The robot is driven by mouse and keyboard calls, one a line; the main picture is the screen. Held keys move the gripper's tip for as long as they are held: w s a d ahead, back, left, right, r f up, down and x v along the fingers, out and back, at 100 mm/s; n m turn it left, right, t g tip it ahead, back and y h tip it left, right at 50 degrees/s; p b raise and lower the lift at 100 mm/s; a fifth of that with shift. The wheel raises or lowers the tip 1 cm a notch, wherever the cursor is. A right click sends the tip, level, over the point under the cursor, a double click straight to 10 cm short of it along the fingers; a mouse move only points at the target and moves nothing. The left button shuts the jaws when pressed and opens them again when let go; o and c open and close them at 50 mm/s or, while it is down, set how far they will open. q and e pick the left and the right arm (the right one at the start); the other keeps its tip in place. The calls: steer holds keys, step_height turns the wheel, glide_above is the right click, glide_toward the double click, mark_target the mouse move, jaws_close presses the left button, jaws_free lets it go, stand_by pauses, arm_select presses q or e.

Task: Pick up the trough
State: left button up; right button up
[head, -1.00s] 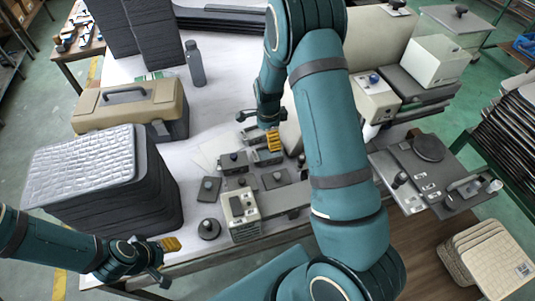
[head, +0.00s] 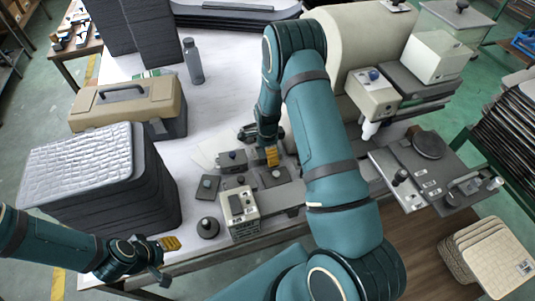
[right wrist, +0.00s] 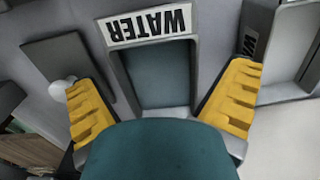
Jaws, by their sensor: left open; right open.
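A grey open trough (right wrist: 156,75) with a white label reading WATER shows in the right wrist view. It lies between the yellow finger pads of my right gripper (right wrist: 160,104), which is open, with a gap to the trough on both sides. In the head view my right gripper (head: 271,156) is low over the work table among small grey parts, and its arm hides much of that spot. My left gripper (head: 166,259) is open and empty at the table's front left edge.
A second grey trough (right wrist: 290,50) with a partly seen label is close on the right in the wrist view. In the head view, a dark knobbed block (head: 233,161) and a beige box (head: 240,212) stand near my right gripper. Stacked panels (head: 85,165) are at left.

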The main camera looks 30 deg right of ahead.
steer(key=c, duration=1.4)
steer(key=shift+r, duration=0.1)
